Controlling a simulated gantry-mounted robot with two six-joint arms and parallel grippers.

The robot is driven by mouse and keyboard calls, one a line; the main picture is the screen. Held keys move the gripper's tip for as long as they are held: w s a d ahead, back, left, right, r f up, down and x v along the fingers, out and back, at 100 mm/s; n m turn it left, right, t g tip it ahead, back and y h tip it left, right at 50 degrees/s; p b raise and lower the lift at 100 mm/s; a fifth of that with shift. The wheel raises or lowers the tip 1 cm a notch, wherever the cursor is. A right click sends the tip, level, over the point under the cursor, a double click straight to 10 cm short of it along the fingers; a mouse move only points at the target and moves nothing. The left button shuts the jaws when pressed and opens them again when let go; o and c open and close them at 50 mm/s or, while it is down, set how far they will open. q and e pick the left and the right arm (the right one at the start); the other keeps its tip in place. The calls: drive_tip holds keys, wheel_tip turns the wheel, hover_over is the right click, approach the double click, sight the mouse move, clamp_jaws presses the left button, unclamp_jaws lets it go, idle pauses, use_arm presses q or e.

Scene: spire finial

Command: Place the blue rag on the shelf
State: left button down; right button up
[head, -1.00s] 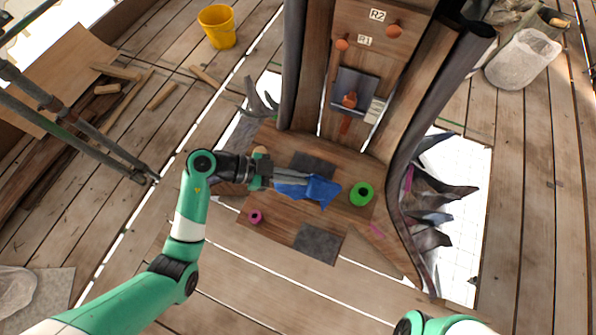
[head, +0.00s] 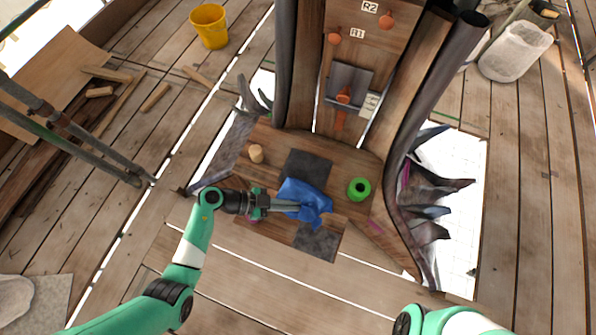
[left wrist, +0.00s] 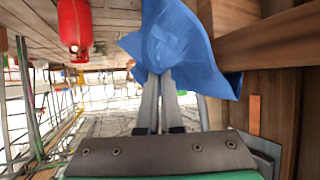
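The blue rag (head: 310,197) hangs crumpled from my left gripper (head: 293,206), over the wooden board (head: 345,160) at the foot of the spire. In the left wrist view the two fingers (left wrist: 160,82) are close together, with the rag (left wrist: 180,42) draped over their tips. I cannot tell which surface is the shelf; the board and a small grey ledge (head: 350,78) on the upright panel both show. The rag's height above the board is unclear. My right gripper is not in view; only part of my right arm shows at the bottom.
On the board are a green ring-shaped roll (head: 359,189), a small wooden knob (head: 256,153) and two dark pads (head: 318,242). Orange pegs (head: 387,21) stick out of the panel. Dark curved side pieces (head: 407,140) flank it. A yellow bucket (head: 209,27) stands back left.

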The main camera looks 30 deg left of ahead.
use_arm(q)
drive_tip(key=s+f+b, duration=0.1)
drive_tip(key=f+b, duration=0.3)
drive_tip(key=f, duration=0.4)
drive_tip(key=s+d+f+b, duration=0.1)
drive_tip(key=s+f+b, duration=0.1)
drive_tip(key=f, duration=0.6)
drive_tip(key=shift+s+f+b, duration=0.15)
drive_tip(key=shift+s+b, duration=0.1)
drive_tip(key=shift+b, duration=0.65)
